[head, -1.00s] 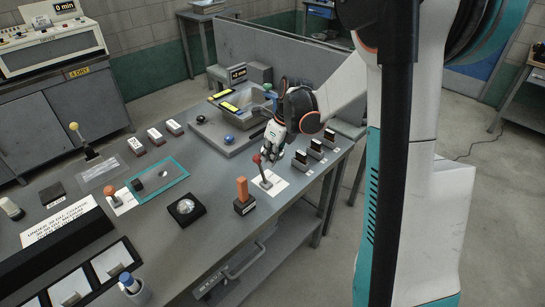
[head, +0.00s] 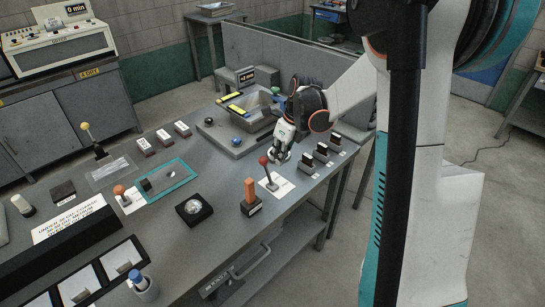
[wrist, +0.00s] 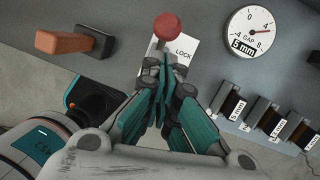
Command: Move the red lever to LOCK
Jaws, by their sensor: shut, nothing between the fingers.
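The red lever (head: 264,161) has a round red knob on a thin stem and stands on a white plate (head: 281,186) near the table's right front edge. In the wrist view the red knob (wrist: 166,27) is at the top centre, just beyond my fingertips, and the word LOCK (wrist: 183,50) shows on the plate right of the stem. My gripper (head: 279,156) is shut and empty, close beside the knob on its right. In the wrist view my gripper (wrist: 163,68) covers the lever's lower stem; I cannot tell whether it touches it.
An orange-handled block (head: 250,196) stands left of the lever. Several dark blocks with white labels (head: 321,153) stand to the right. A round gap dial (wrist: 249,33) lies beyond. A round clear dome on a black base (head: 194,208) sits further left.

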